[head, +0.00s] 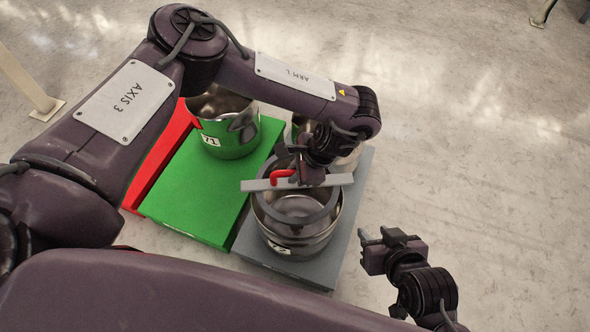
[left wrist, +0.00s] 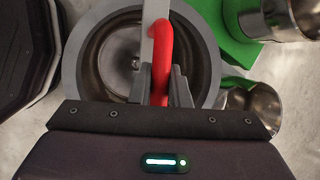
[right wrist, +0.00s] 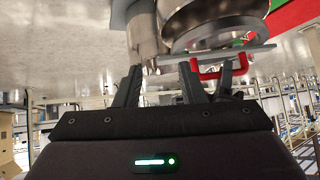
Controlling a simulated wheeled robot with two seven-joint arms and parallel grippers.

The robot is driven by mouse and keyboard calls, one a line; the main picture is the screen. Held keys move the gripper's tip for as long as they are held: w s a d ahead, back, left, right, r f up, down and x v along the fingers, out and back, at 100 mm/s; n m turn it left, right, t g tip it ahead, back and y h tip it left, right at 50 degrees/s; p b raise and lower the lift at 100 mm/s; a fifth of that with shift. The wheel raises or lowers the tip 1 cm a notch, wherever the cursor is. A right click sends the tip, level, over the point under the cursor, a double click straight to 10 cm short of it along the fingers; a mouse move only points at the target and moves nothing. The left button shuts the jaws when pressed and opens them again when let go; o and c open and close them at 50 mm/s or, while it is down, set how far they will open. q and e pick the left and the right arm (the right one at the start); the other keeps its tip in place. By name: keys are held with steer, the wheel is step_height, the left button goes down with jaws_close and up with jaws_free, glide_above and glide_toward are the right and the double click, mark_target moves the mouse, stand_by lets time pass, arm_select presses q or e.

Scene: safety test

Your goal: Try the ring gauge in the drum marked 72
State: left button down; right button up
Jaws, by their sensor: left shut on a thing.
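The drum marked 72 (head: 281,249) is an open steel pot at the near end of a grey slab. The ring gauge is a flat grey ring with a crossbar (head: 338,181) and a red handle (head: 281,175). My left gripper (head: 300,178) is shut on the red handle, which also shows between its fingers in the left wrist view (left wrist: 161,60). The ring (left wrist: 207,62) lies over the drum's mouth, roughly level; I cannot tell whether it touches the rim. My right gripper (head: 370,236) is open and empty, right of the grey slab.
A drum marked 71 (head: 228,140) stands on a green slab (head: 190,195), with a red slab (head: 155,160) left of it. Another steel drum (head: 349,160) stands behind on the grey slab (head: 340,232), partly hidden by my left arm.

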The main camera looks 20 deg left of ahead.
arm_select(q)
steer(key=shift+f, duration=0.45)
steer(key=shift+f+b, duration=0.4)
steer(key=shift+b, duration=0.1)
steer(key=shift+f, duration=0.35)
steer(key=shift+f+b, duration=0.45)
arm_select(e)
steer(key=w+r+t+y, duration=0.1)
steer(key=w+r+t, duration=0.2)
steer(key=r, duration=0.3)
steer(key=w+a+r+t+y, duration=0.1)
steer(key=w+r+t, duration=0.2)
steer(key=r, duration=0.3)
steer(key=shift+w+a+r+t, duration=0.2)
steer(key=shift+w+r+t, duration=0.15)
steer(key=shift+w, duration=0.25)
arm_select(q)
steer(key=c, duration=1.3)
jaws_free()
steer(key=shift+r, duration=0.1)
